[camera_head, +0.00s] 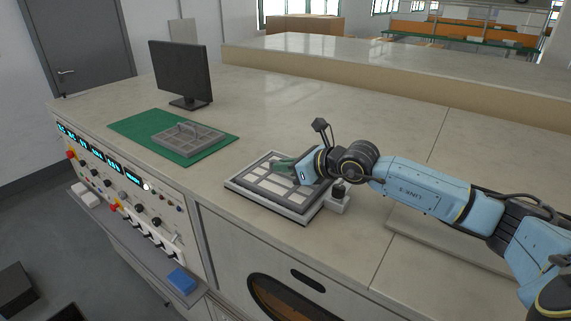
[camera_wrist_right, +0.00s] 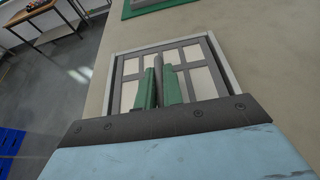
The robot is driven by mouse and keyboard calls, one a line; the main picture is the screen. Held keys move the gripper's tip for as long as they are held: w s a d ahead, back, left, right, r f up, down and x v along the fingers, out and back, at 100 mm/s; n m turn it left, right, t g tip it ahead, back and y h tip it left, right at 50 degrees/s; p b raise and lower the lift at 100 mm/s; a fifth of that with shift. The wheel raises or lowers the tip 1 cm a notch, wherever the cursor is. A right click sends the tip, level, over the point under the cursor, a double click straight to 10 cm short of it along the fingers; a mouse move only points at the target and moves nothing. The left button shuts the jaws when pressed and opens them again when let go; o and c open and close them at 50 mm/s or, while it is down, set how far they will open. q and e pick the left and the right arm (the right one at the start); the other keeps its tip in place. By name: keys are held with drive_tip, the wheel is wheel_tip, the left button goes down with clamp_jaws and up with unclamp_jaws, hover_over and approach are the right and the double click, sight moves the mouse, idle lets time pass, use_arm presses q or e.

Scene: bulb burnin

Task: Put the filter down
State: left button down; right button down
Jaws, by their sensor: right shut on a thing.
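The grey grid filter (camera_head: 262,186) is at the middle of the bench, over a pale-rimmed square frame (camera_head: 299,218). Light panels show between its bars. My right gripper (camera_head: 284,167) is shut on the filter's handle. In the right wrist view the green fingers (camera_wrist_right: 161,88) close on the grey upright handle (camera_wrist_right: 167,72), and the filter's bars (camera_wrist_right: 197,62) spread around it. The filter lies about level with the frame's rim; I cannot tell whether it bears on it. My fingers hide part of it. My left gripper is out of view.
A similar grey grid (camera_head: 190,140) with a handle lies on a green mat (camera_head: 131,122) to the left. A black monitor (camera_head: 182,72) stands behind it. A control panel (camera_head: 120,190) runs along the bench's left front. The bench behind is clear.

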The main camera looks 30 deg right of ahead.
drive_tip(key=shift+f, duration=0.1)
drive_tip(key=c, duration=1.9)
unclamp_jaws()
drive_tip(key=shift+f, duration=0.1)
drive_tip(key=o, duration=0.4)
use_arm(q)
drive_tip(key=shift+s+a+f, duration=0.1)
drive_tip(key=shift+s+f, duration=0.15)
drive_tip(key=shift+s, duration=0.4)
